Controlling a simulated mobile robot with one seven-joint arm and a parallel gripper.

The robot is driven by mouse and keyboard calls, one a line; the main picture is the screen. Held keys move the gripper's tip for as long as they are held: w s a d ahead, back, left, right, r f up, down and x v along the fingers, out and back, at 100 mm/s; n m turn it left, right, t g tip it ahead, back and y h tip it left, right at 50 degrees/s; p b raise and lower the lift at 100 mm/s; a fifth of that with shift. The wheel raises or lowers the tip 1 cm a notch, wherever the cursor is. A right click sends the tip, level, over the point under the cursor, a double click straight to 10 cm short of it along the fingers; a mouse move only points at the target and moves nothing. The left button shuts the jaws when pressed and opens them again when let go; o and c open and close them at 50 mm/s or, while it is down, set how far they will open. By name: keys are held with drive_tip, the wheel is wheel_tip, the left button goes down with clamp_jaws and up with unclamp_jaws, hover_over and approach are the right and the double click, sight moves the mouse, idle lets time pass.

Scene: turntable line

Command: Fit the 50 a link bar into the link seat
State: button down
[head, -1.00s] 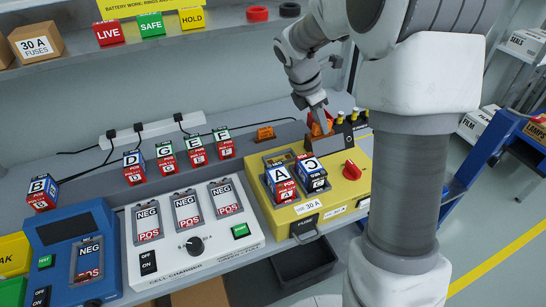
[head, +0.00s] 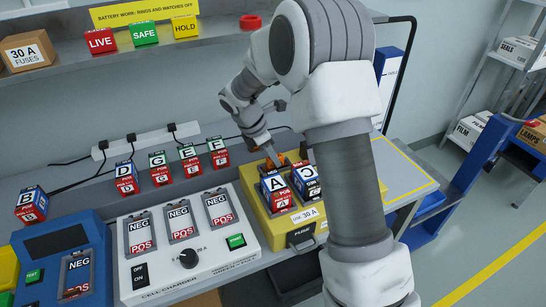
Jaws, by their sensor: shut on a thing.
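My gripper (head: 268,152) points down over the back of the yellow box (head: 258,213), behind batteries A (head: 277,190) and C (head: 307,180). It is shut on a small orange piece (head: 281,159), apparently the link bar, partly hidden by the fingers. Its rating cannot be read. I cannot tell whether the bar touches the box or is above it. The link seat is not clearly visible; the batteries, gripper and arm cover much of the box's top. The box front carries a 30 A label and a fuse drawer (head: 302,235).
Batteries D (head: 126,178), G (head: 160,168), E (head: 190,163) and F (head: 218,152) stand along the back; B (head: 31,205) stands at left. The white cell charger (head: 190,250) is left of the box. Bench at right (head: 400,170) looks clear.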

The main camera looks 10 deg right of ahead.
drive_tip(key=c, duration=1.2)
unclamp_jaws()
drive_tip(key=shift+f, duration=0.15)
drive_tip(key=o, duration=0.5)
drive_tip(key=shift+c, duration=0.2)
